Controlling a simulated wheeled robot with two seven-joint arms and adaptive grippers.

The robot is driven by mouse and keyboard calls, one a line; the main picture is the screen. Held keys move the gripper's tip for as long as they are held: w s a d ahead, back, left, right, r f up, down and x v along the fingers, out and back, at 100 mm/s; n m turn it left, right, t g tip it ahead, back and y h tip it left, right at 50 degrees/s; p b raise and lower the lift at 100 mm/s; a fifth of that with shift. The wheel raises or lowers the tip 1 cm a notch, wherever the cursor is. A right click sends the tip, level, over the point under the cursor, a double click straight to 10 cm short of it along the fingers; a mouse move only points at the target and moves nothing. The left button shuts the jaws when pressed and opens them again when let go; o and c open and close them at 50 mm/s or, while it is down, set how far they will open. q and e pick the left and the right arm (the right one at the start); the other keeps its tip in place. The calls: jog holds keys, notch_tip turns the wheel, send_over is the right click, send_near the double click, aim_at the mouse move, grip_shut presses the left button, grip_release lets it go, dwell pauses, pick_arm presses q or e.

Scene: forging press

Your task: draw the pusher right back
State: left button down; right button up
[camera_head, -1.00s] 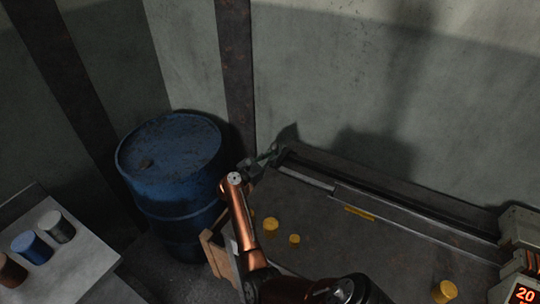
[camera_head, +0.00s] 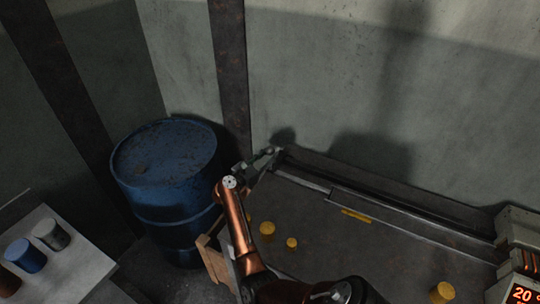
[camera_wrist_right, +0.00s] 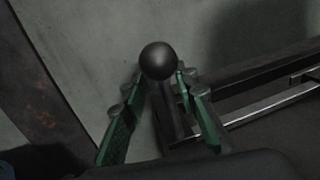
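The pusher's dark ball knob (camera_wrist_right: 158,60) stands on a short dark rod in the right wrist view. My right gripper (camera_wrist_right: 160,76) has its green fingers on either side of the knob and rod. Wall shows between the left finger and the rod, so the fingers look open around it; contact at the knob is not clear. In the head view my right gripper (camera_head: 262,160) is at the left end of the long rail (camera_head: 390,207) along the back of the table. The knob is too dark to make out there. My left gripper is not in view.
A blue drum (camera_head: 165,170) stands left of the dark table (camera_head: 330,240). Several yellow cylinders, one of them here (camera_head: 267,229), sit on the table. A lit display (camera_head: 523,294) is at the lower right. A pale bench (camera_head: 75,262) holds coloured cylinders at left.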

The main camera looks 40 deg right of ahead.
jog(key=s+a, duration=0.1)
jog(key=a, duration=1.1)
jog(key=shift+w, duration=0.1)
